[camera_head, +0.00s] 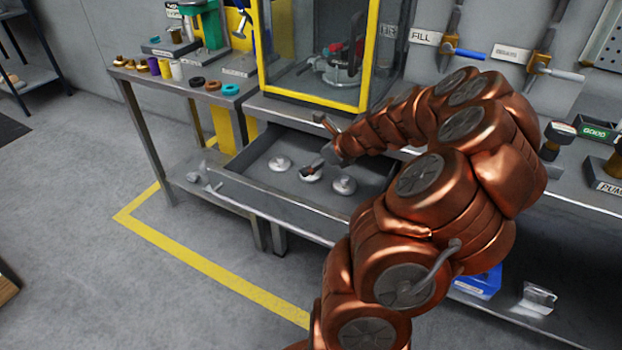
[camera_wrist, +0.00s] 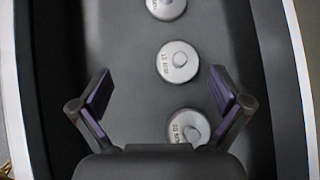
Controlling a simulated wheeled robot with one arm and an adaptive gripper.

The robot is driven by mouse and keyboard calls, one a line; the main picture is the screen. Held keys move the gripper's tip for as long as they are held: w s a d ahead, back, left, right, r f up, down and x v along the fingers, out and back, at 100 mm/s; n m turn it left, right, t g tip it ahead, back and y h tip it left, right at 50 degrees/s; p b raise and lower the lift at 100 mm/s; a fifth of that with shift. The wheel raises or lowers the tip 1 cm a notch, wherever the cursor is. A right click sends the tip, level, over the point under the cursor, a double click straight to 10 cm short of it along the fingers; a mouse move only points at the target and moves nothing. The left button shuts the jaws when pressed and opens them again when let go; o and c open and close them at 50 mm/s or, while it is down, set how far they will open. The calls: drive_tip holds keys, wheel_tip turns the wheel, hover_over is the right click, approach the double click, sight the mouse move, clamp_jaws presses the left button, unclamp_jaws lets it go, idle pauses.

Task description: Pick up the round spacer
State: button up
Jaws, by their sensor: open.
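Three pale round discs, each with a raised centre, lie in a row in the open drawer (camera_head: 262,186): left disc (camera_head: 280,163), middle disc (camera_head: 311,176) and right disc (camera_head: 344,186). I cannot tell which thing is the round spacer. In the wrist view a top disc (camera_wrist: 165,8), a middle disc (camera_wrist: 178,62) and a bottom disc (camera_wrist: 188,127) show; small lettering on two of them is hard to read. My gripper (camera_wrist: 161,92) is open and empty above the drawer, its purple-padded fingers spread on either side of the row. It partly covers the middle disc in the head view (camera_head: 318,166).
A yellow-framed case (camera_head: 312,101) stands behind the drawer.

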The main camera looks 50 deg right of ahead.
drive_tip(key=d, duration=0.1)
drive_tip(key=d+f+m, duration=0.1)
drive_tip(key=s+d, duration=0.1)
drive_tip(key=shift+f+m+h, duration=0.3)
drive_tip(key=shift+m, duration=0.1)
drive_tip(key=x, duration=0.6)
drive_tip(key=shift+a, duration=0.2)
drive_tip(key=shift+x, duration=0.8)
drive_tip(key=shift+c, duration=0.3)
drive_tip(key=c, duration=1.3)
drive_tip(key=shift+o, duration=0.2)
drive_tip(key=shift+r, duration=0.15)
